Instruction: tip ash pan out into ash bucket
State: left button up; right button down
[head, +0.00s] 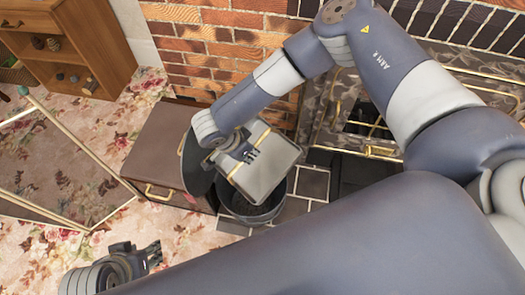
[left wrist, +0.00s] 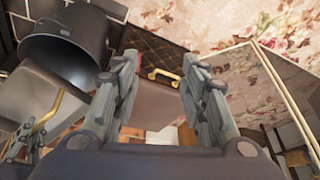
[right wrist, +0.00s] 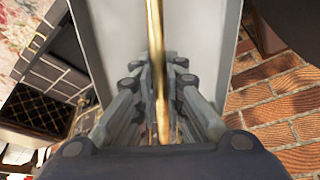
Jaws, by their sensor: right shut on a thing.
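The grey ash pan (head: 272,172) is held over the ash bucket in the head view and looks tilted. My right gripper (head: 240,158) is shut on its brass handle, which also runs between the fingers in the right wrist view (right wrist: 155,60). The dark ash bucket (head: 250,218) stands below, its opening partly hidden by the pan. I cannot tell whether ash remains in the pan. My left gripper (head: 148,258) is open and empty at lower left, away from pan and bucket.
A brown box with a brass handle (head: 150,165) stands left of the bucket. A dark round panel (head: 192,170) is beside the pan. The fireplace (head: 325,125) and brick wall (head: 215,45) are behind.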

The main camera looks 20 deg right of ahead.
jog(key=shift+d+r+y, duration=0.1)
jog(key=shift+r+y, duration=0.2)
jog(key=shift+w+d+r+g+y+p, duration=0.2)
jog(key=shift+r+g+y+p, duration=0.15)
jog(key=shift+p, duration=0.25)
jog(key=shift+d+r+g+y+p, duration=0.25)
jog(key=shift+r+y+p, duration=0.1)
jog(key=shift+y, duration=0.6)
jog(key=shift+w+r+g+y, duration=0.1)
jog(key=shift+r+g+y, duration=0.15)
jog(key=shift+y, duration=0.25)
pick_arm(q)
jog(key=shift+s+a+r+g, duration=0.2)
jog(key=shift+s+r+g, duration=0.2)
jog(key=shift+s+r, duration=0.4)
pick_arm(e)
jog(key=shift+f, duration=0.1)
